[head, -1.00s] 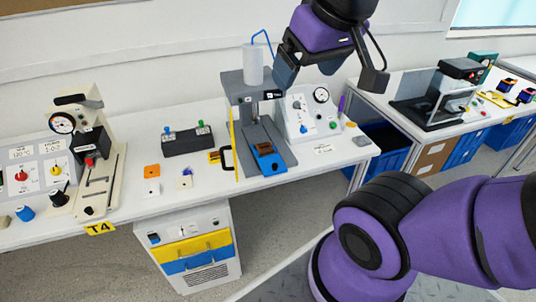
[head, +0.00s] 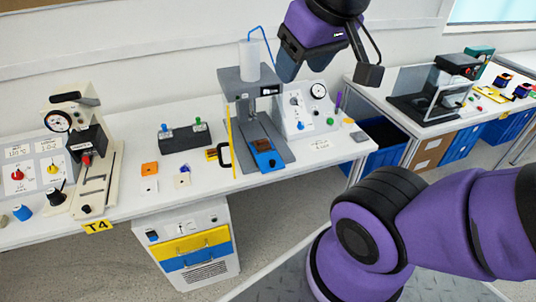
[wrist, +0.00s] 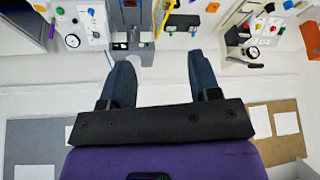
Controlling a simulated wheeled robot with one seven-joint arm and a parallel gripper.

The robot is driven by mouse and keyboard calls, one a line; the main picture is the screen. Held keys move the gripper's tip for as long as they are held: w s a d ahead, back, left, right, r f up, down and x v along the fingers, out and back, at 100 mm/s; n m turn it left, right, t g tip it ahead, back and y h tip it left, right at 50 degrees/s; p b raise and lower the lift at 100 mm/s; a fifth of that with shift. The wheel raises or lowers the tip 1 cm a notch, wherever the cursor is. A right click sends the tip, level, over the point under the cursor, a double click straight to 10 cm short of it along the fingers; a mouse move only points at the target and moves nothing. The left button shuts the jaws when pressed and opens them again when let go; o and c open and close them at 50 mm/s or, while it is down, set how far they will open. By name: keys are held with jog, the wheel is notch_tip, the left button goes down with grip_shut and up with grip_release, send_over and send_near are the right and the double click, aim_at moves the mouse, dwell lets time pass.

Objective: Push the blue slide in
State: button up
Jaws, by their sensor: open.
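The blue slide (head: 265,156) sits at the front end of the dark track on the grey press stand (head: 248,87), near the table's front edge. My gripper (head: 324,74) is open and empty. In the head view it is above and to the right of the press, well clear of the slide. In the wrist view my two dark fingers (wrist: 161,62) are spread apart with nothing between them. The grey press (wrist: 132,45) shows beyond the fingers at the top.
A yellow upright edge and a black handle (head: 224,155) stand left of the slide. A panel with a gauge (head: 305,105) stands right of the press. A black box with buttons (head: 185,136) is farther left. The space in front of the slide is clear.

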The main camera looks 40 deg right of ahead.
jog(key=w+d+f+n, duration=0.1)
jog(key=w, duration=0.2)
jog(key=w+d+f+n+g, duration=0.1)
jog(key=w+f+n, duration=0.1)
jog(key=w, duration=0.2)
jog(key=w+d+f+n, duration=0.1)
jog(key=w+f+n, duration=0.1)
jog(key=w, duration=0.1)
jog(key=shift+w+f+g+h, duration=0.15)
jog(key=shift+w+g+h, duration=0.15)
jog(key=shift+w+h, duration=0.1)
jog(key=shift+c, duration=0.2)
jog(key=n+g, duration=0.4)
jog(key=n, duration=0.8)
send_over(273, 161)
notch_tip(273, 161, down, 29)
jog(key=shift+n+y, duration=0.3)
jog(key=shift+y, duration=0.1)
notch_tip(273, 161, down, 11)
jog(key=shift+w+f, duration=0.1)
jog(key=shift+f, duration=0.1)
jog(key=shift+c, duration=0.4)
